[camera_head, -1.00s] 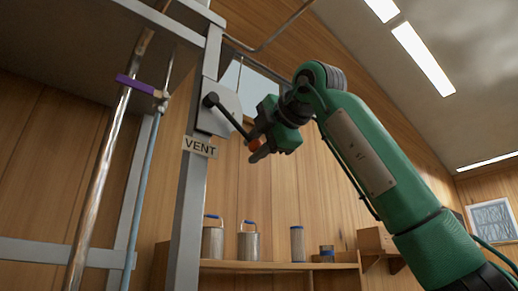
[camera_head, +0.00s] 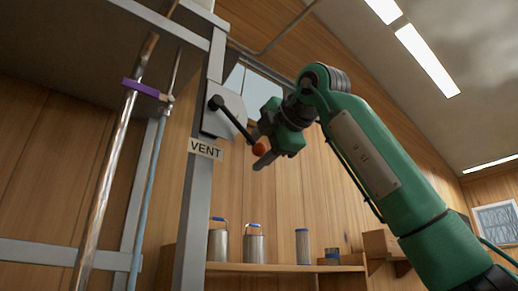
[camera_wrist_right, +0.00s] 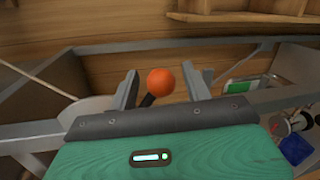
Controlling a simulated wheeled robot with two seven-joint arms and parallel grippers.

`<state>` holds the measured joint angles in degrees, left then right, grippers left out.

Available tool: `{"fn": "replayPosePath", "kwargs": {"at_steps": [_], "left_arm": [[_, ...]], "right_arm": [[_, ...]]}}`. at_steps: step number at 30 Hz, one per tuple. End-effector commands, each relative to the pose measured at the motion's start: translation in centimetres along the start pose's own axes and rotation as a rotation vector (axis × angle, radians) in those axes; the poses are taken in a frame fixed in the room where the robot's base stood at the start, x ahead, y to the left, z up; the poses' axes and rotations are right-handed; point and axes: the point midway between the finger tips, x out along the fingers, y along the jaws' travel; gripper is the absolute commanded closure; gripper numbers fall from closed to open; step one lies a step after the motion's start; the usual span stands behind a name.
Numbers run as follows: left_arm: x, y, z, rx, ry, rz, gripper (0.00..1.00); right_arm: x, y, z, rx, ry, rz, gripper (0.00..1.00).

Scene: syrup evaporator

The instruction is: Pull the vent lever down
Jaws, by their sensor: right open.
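The vent lever (camera_head: 234,122) is a black rod with an orange ball knob (camera_head: 259,149). It slopes down to the right from its pivot on a grey plate (camera_head: 229,120), above the VENT label (camera_head: 205,148). My right gripper (camera_head: 260,148) is at the knob end of the lever. In the right wrist view, the orange knob (camera_wrist_right: 160,82) shows between the two spread fingers of the open right gripper (camera_wrist_right: 162,88), with gaps on both sides. Part of the rod is hidden behind the gripper body there. My left gripper is not in view.
A grey metal post (camera_head: 192,215) stands below the lever. Left of it are a shiny pipe (camera_head: 112,165) and a purple clamp (camera_head: 141,88). A wooden shelf (camera_head: 285,268) with metal cans (camera_head: 253,245) is below. Open air lies between the lever and the shelf.

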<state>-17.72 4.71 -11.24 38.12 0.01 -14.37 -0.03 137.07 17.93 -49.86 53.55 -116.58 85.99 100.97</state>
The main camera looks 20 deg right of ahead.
Motion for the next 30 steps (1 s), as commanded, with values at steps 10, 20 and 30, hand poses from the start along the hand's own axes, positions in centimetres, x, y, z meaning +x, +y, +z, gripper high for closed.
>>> {"fn": "replayPosePath", "kwargs": {"at_steps": [10, 20, 30], "left_arm": [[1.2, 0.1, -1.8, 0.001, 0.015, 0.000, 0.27], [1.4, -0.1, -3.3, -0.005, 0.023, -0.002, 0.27], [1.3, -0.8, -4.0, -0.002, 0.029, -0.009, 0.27]], "right_arm": [[-5.4, -0.2, -0.1, 0.000, -0.001, 0.005, 0.51], [-12.0, -0.1, -0.1, 0.000, 0.000, 0.002, 0.51], [-13.8, 0.0, -0.1, -0.001, 0.001, -0.001, 0.51]]}}
